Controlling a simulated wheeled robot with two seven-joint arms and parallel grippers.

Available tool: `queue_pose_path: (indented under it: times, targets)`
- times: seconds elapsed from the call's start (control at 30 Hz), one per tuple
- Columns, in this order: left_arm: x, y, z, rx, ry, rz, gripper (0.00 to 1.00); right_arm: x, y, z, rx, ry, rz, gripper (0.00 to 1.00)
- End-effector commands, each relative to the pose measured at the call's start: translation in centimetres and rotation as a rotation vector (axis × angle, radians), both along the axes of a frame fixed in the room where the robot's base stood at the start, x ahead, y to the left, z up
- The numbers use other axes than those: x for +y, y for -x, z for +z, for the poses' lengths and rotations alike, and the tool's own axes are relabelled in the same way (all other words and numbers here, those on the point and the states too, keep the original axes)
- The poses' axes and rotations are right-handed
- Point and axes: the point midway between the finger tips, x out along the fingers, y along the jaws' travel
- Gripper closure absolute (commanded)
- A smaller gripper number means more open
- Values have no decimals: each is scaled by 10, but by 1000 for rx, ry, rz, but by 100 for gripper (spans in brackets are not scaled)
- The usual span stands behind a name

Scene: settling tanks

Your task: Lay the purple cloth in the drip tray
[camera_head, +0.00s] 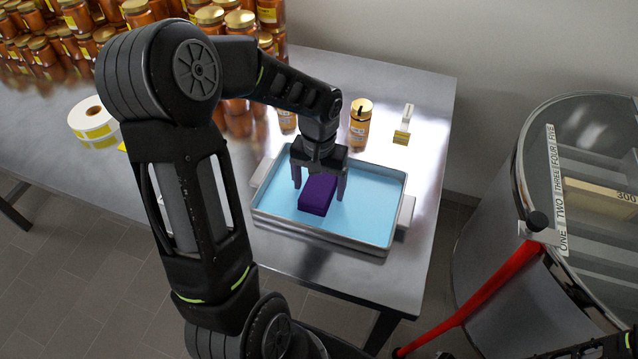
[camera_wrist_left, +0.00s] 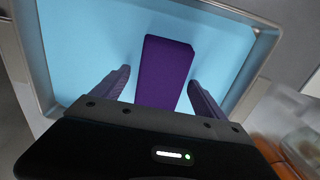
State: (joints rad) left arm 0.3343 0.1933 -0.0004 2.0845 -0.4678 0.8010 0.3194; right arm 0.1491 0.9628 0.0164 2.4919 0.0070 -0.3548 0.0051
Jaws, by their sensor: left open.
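The purple cloth (camera_head: 318,194) is a folded block lying on the light blue floor of the drip tray (camera_head: 385,247), a shallow metal tray on the table. My left gripper (camera_head: 319,190) is over the tray with its fingers open, one on each side of the cloth. In the left wrist view the cloth (camera_wrist_left: 163,72) lies between the two fingers (camera_wrist_left: 162,90), with a gap to each, and blue tray floor shows around it. The tray's metal rim (camera_wrist_left: 38,95) also shows there. Part of the cloth is hidden under the gripper in the head view. My right gripper is not seen.
The metal table (camera_head: 425,110) holds many amber jars (camera_head: 60,45) at the back left, a label roll (camera_head: 92,122), a single jar (camera_head: 360,122) and a small brush-like tool (camera_head: 403,126) behind the tray. A round tank (camera_head: 590,130) and a red bar (camera_head: 480,292) stand right.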

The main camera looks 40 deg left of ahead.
Motion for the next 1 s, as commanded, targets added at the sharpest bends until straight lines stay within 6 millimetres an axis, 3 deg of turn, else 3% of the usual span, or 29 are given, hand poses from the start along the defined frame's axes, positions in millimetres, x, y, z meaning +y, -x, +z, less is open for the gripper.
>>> queue_pose_path:
  times: [0.27,0.37,0.8,1.0]
  targets:
    - [0,-1,7,-3,-1,0,17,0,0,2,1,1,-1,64]
    - [1,-1,18,-4,-1,1,17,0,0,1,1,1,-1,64]
    - [0,-1,104,-5,-1,0,17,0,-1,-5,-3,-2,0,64]
    - [0,0,122,-2,-1,0,17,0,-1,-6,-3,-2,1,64]
